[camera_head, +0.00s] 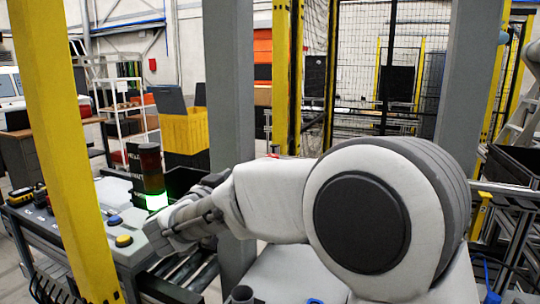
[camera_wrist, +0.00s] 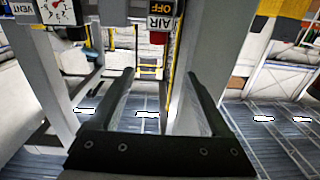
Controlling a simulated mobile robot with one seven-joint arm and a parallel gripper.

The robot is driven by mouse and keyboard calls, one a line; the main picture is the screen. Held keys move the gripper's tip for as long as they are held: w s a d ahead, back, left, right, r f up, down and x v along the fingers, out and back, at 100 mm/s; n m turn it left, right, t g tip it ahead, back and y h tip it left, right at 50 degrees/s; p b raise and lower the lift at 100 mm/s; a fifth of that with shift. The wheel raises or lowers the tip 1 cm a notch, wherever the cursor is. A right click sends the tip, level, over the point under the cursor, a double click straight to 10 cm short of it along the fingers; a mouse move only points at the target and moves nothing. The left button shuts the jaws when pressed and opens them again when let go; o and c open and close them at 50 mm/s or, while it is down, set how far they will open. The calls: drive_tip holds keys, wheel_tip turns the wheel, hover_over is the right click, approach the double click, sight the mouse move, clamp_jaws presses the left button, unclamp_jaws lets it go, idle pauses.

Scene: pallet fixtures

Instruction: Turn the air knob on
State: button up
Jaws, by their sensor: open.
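In the wrist view, a label reading AIR and OFF (camera_wrist: 163,18) is at the top, just right of centre and beyond my fingertips. A white plate with red marks (camera_wrist: 55,12) is at the top left, beside a VENT label (camera_wrist: 22,9). I cannot make out the air knob itself clearly. My gripper (camera_wrist: 161,78) is open, its two dark fingers apart with nothing between them. The label lies beyond the gap, not touched. In the head view, my gripper is at the end of my arm, over the station at lower left, and its fingertips are hard to make out.
A yellow post (camera_head: 62,140) and grey post (camera_head: 230,90) rise nearby.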

drive_tip(key=x, duration=0.8)
drive_tip(key=p+x, duration=0.1)
drive_tip(key=x, duration=0.8)
drive_tip(key=shift+w+d+f, duration=0.15)
drive_tip(key=shift+d, duration=0.15)
clamp_jaws()
